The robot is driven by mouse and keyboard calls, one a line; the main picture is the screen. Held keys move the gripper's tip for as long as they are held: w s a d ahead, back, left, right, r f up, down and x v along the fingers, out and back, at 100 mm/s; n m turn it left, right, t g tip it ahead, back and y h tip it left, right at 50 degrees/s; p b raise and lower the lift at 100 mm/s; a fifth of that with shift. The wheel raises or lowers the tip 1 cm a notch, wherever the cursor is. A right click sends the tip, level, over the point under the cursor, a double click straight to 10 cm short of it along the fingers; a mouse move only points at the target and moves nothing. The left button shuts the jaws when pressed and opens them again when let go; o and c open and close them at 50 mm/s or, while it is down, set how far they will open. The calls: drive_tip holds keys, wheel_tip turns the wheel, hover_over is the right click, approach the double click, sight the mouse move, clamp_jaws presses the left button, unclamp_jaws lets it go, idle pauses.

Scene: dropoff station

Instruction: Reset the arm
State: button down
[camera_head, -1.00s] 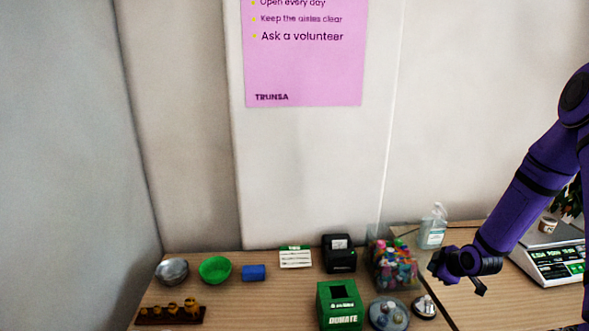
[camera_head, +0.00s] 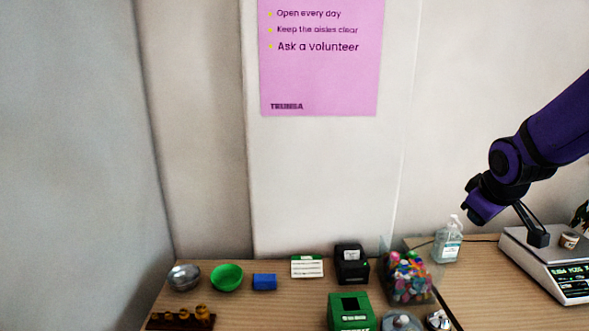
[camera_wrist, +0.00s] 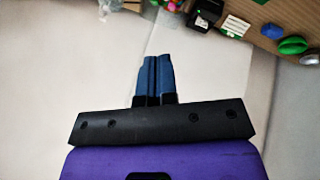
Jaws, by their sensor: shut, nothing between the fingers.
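My arm's purple end (camera_head: 486,198) is raised in front of the wall at the right of the head view, above the hand-pump bottle and the scale. It appears clear of the table. In the wrist view my gripper (camera_wrist: 153,60) shows two blue fingers side by side, shut with nothing between them. The fingers point toward the pale wall, and the table items lie beyond at the top. The fingertips cannot be made out clearly in the head view.
A pump bottle (camera_head: 449,242) and a scale (camera_head: 572,274) stand near the arm. A clear bin of colourful items (camera_head: 408,277), a black printer (camera_head: 351,264), a green donation box (camera_head: 350,311), a blue block (camera_head: 264,282), a green bowl (camera_head: 227,277) and a metal bowl (camera_head: 184,277) line the table.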

drive_tip(key=s+a+r+m+y, duration=0.1)
drive_tip(key=s+r, duration=0.4)
drive_tip(key=s, duration=0.6)
drive_tip(key=s+a+r+m+g, duration=0.1)
drive_tip(key=s+a+r+m, duration=0.3)
drive_tip(key=s, duration=0.7)
drive_tip(key=shift+a+r+y, duration=0.4)
drive_tip(key=shift+a, duration=0.85)
drive_tip(key=shift+s, duration=0.1)
